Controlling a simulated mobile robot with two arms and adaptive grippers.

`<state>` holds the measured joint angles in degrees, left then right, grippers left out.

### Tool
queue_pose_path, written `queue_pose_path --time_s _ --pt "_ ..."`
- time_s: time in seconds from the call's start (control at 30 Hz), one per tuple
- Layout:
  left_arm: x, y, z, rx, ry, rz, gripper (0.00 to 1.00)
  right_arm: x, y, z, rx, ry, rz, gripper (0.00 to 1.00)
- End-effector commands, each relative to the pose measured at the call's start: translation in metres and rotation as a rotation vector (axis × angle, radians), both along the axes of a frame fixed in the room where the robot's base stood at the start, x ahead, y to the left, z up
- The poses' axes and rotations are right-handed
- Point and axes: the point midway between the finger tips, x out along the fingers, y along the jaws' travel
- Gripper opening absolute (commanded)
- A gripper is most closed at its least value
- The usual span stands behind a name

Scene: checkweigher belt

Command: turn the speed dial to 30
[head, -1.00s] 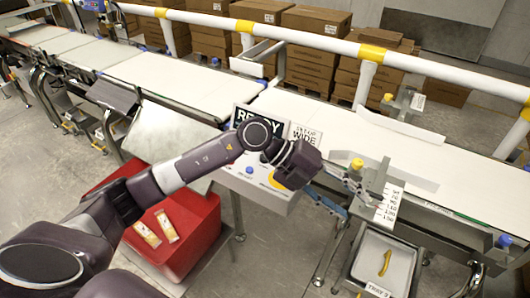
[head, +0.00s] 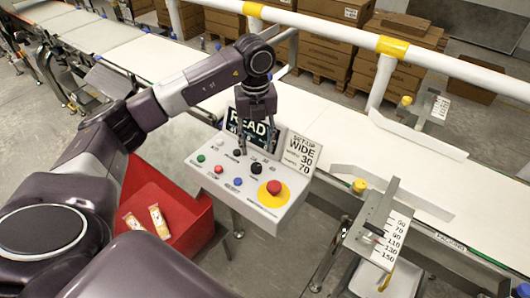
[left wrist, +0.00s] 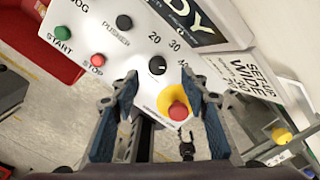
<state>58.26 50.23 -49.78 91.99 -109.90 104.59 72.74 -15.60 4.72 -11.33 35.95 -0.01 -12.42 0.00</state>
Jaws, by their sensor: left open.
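The control panel (head: 215,178) is a light box with coloured buttons and black knobs. The speed dial (head: 256,168) is a black knob on it; in the left wrist view the dial (left wrist: 157,65) has a small white mark and the numbers 20, 30 and 40 around it. I cannot tell exactly which number the mark points to. My left gripper (head: 257,148) points down over the panel at the dial. In the left wrist view its open fingers (left wrist: 162,82) stand either side of the dial, apart from it, with nothing held. My right gripper is not in view.
A red emergency button (head: 274,187) on a yellow disc sits close to the dial. The pusher knob (left wrist: 124,22) is on its other side. A set-up card (head: 301,153) reading WIDE, 30, 70 stands behind the panel. A red bin (head: 190,225) stands left of the panel.

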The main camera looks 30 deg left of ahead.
Motion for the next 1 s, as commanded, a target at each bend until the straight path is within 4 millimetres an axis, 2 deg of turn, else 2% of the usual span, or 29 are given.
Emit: queue_pose_path --time_s 0.13,0.3,0.4,0.53,0.6,0.73,0.83,0.87,1.0 --pt "-0.002 0.000 -0.017 0.000 0.006 0.000 0.41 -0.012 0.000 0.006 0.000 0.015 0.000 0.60" --pt "-0.002 0.000 -0.046 0.000 0.006 -0.001 0.41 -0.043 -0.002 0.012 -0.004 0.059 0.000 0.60" --pt "-0.002 -0.001 -0.059 -0.002 0.005 -0.001 0.41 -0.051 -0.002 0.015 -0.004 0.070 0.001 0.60" --pt "-0.001 0.000 -0.071 -0.001 0.003 -0.001 0.41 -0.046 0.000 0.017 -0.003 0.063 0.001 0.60" --pt "-0.001 -0.001 -0.074 -0.002 0.001 -0.002 0.41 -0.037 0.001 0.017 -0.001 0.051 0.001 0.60" --pt "-0.001 -0.001 -0.075 -0.002 0.001 -0.003 0.41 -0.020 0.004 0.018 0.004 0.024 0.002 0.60" --pt "-0.001 -0.001 -0.075 -0.002 0.001 -0.003 0.41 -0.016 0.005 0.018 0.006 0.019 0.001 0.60" --pt "-0.001 -0.001 -0.075 -0.002 0.001 -0.003 0.40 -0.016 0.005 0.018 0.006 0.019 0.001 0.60" --pt "-0.001 -0.001 -0.075 -0.002 0.001 -0.003 0.25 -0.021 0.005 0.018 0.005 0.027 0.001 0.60"
